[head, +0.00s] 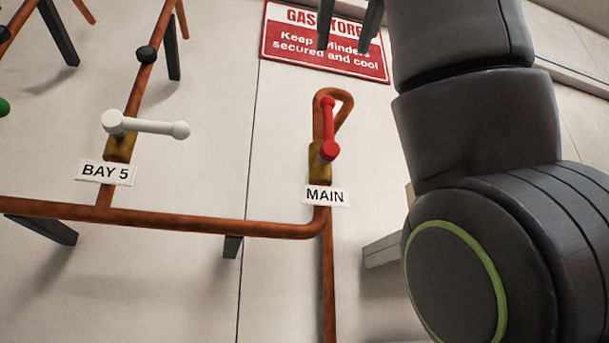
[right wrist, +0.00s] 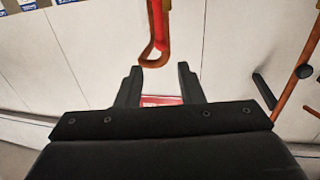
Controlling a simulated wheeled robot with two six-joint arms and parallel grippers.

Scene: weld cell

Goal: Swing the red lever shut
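The red lever (head: 328,125) is on a brass valve (head: 319,165) above the "MAIN" label (head: 325,195). It points up, in line with its copper pipe, and also shows at the top of the right wrist view (right wrist: 158,18). My right gripper (head: 348,30) is above the lever in the head view, in front of the red sign. Its two fingers are apart with nothing between them. In the right wrist view the gripper (right wrist: 158,85) faces the looped pipe end (right wrist: 155,55), apart from the lever. My left gripper is not in view.
A horizontal copper pipe (head: 190,220) runs along the pale wall below both. Dark brackets hold the pipes off the wall. The red "GAS STORE" sign (head: 285,48) is above.

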